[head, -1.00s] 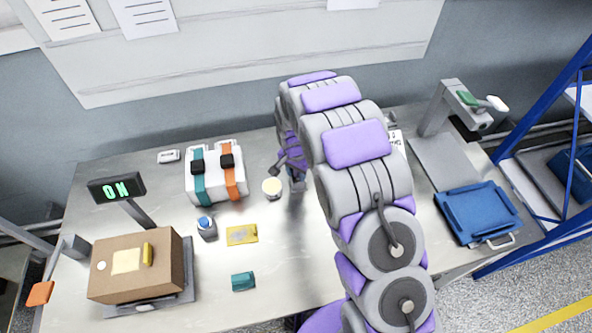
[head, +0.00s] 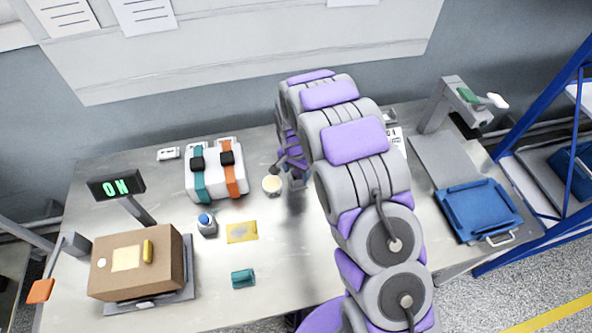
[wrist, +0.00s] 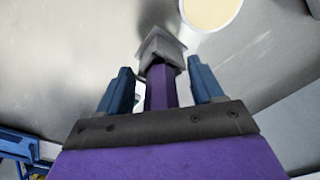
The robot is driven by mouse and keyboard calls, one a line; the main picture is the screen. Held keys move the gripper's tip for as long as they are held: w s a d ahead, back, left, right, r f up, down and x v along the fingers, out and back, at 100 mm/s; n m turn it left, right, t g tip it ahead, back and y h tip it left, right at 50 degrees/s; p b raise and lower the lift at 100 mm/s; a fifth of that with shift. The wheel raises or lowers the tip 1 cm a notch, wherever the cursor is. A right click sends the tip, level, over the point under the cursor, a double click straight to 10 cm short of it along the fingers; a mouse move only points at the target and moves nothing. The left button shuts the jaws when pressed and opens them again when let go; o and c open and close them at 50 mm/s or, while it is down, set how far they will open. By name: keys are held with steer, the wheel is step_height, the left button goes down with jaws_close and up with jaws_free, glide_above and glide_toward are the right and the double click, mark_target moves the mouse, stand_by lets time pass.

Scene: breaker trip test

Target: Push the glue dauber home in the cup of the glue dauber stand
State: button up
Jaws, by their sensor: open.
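In the wrist view the purple, faceted handle that I take for the glue dauber (wrist: 161,88) stands between the two blue fingers of my gripper (wrist: 160,68). The fingers are apart, with a gap visible on each side of the handle. A grey, square-edged piece at the handle's far end looks like the cup of the glue dauber stand (wrist: 160,46). How deep the dauber sits in it cannot be told. In the head view my gripper (head: 288,162) is low over the bench, and my arm hides most of the dauber and stand.
A round cream-topped pot (head: 272,184) is close to the left of my gripper. A white case with teal and orange straps (head: 215,172) stands further left. A yellow card (head: 242,232), a teal block (head: 243,279) and a cardboard box (head: 135,263) lie nearer. A blue tray (head: 478,212) is right.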

step_height(320, 180, up, 17)
steer(key=s+p, duration=0.1)
steer(key=p, duration=0.1)
steer(key=shift+a, duration=0.3)
steer(key=shift+r, duration=0.15)
